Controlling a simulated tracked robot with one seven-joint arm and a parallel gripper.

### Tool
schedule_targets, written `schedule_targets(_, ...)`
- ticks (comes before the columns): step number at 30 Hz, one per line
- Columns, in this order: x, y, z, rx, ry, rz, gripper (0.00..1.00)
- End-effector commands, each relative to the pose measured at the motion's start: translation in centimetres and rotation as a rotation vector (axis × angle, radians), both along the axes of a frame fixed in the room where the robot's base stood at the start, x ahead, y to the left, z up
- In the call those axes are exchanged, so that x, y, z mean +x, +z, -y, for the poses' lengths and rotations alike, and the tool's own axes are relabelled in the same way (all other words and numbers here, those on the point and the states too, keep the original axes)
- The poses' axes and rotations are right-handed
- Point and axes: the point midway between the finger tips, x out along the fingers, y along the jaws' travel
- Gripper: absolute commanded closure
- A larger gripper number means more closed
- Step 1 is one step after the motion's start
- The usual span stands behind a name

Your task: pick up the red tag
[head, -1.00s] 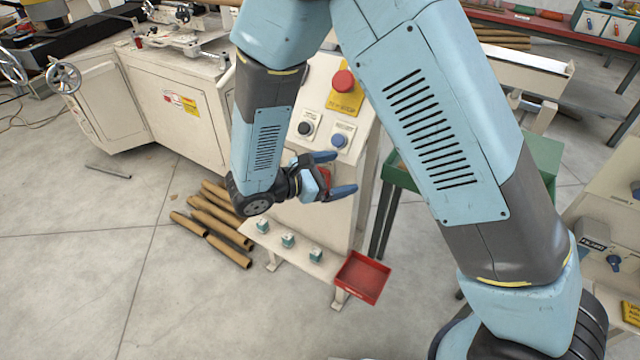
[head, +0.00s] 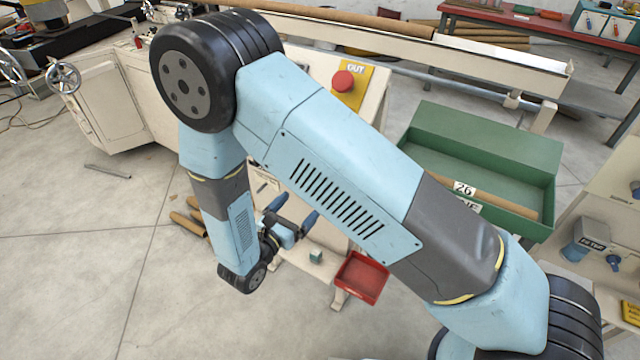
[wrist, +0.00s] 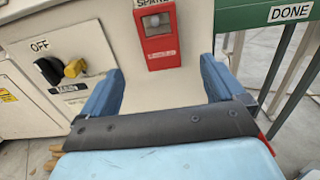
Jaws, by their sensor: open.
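The red tag (wrist: 158,38) shows in the wrist view as an upright red plate on the pale panel, under a label reading SPARE. It has a grey round part near its top and a pale printed strip low down. My gripper (wrist: 160,70) is open and empty, one blue finger on each side below the tag. The tag lies ahead of the fingers, apart from them. In the head view my gripper (head: 292,213) is low in front of the panel. I cannot make out the tag there; my arm covers much of the panel.
A black knob (wrist: 47,70) and a yellow part (wrist: 75,68) sit on the panel at left, under OFF. A red tray (head: 361,278) and a teal block (head: 316,256) are on the low ledge. A green bin (head: 485,150) stands at right. Cardboard tubes (head: 187,222) lie on the floor.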

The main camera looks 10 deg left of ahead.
Motion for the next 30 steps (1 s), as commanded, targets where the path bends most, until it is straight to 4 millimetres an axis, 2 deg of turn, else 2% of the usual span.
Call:
schedule_targets(3, 1.7, 0.0, 0.8, 0.000, -0.002, 0.000, 0.04)
schedule_targets(14, 3.6, 0.0, 1.5, 0.000, -0.001, 0.000, 0.04)
schedule_targets(24, 7.5, -0.2, 3.1, 0.001, -0.002, -0.001, 0.04)
schedule_targets(30, 7.8, -0.2, 3.2, 0.001, 0.001, -0.001, 0.04)
